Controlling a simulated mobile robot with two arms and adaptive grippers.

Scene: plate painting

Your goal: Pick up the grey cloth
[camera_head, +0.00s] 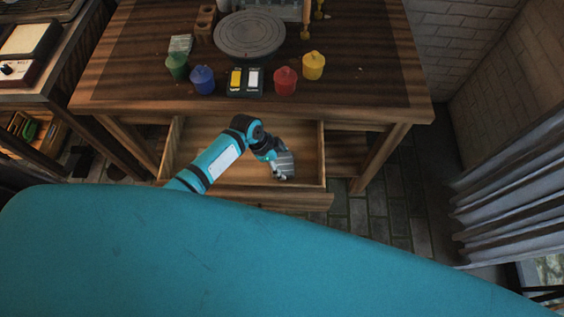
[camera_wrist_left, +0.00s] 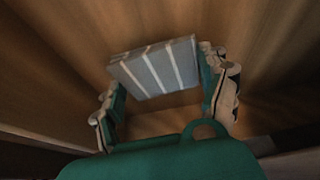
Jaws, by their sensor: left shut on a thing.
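The grey cloth (camera_wrist_left: 158,68) is a folded, striped block with pale lines. In the left wrist view it sits between the two fingers of my left gripper (camera_wrist_left: 163,88), which is shut on it. In the head view the cloth (camera_head: 285,163) shows at the end of my left arm, inside the open drawer (camera_head: 235,135) under the table. My left gripper (camera_head: 280,162) partly hides it there. I cannot tell whether the cloth touches the drawer bottom. My right gripper is not in view.
The wooden table (camera_head: 350,90) stands above the drawer. On it are a round turntable (camera_head: 249,36) and green (camera_head: 177,66), blue (camera_head: 202,80), red (camera_head: 285,80) and yellow (camera_head: 313,65) pots. The drawer's walls are close around my left gripper. A curtain (camera_head: 520,190) hangs at right.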

